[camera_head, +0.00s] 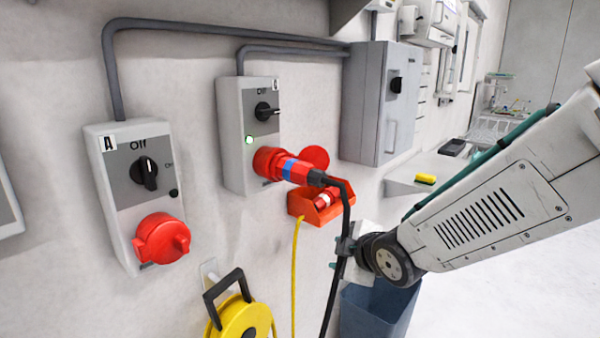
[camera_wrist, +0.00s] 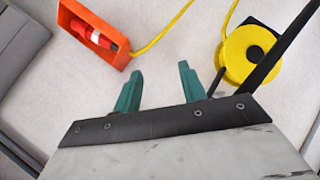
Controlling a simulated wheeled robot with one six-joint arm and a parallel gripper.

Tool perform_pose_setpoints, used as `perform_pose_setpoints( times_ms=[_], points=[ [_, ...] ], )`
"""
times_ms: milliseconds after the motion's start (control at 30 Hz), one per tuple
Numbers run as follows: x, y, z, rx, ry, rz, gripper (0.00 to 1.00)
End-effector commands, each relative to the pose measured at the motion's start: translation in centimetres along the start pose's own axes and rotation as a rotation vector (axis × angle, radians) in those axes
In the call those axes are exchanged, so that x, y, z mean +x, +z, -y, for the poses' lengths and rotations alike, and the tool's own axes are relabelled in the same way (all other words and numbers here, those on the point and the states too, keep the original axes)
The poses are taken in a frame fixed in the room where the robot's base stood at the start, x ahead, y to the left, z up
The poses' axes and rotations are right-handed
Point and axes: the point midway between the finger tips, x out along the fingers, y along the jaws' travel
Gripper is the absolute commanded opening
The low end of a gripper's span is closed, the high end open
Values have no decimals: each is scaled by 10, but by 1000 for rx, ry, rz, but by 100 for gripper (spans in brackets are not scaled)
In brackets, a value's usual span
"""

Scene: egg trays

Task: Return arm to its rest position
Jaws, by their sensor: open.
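My gripper (camera_wrist: 160,88) is open, with its two teal fingers apart and nothing visible between them in the wrist view. In the head view my gripper (camera_head: 340,254) is at the end of my white arm, partly hidden by the wrist joint, in front of the wall. The arm (camera_head: 490,205) reaches in from the right. A black cable (camera_head: 347,225) hangs from a red plug (camera_head: 290,167) in the socket of switch box B (camera_head: 232,130) and passes close by the gripper. I cannot tell whether they touch.
Switch box A (camera_head: 108,200), with its red socket cover closed, is on the left. An orange holder (camera_head: 300,205) with a red plug is on the wall. A yellow reel (camera_head: 240,318) and a blue bin (camera_head: 372,308) are below. A grey cabinet (camera_head: 372,110) is behind.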

Motion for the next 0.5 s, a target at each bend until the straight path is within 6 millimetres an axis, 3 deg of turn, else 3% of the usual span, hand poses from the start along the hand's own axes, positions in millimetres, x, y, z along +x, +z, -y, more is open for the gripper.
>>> perform_pose_setpoints(
  times_ms=[67,200,333,500],
  points=[
    [-36,30,-11,167,-30,127,42],
    [-104,75,-6,484,-92,347,42],
    [-173,102,15,785,-139,541,42],
    [-254,113,53,1116,-189,750,42]
  ],
)
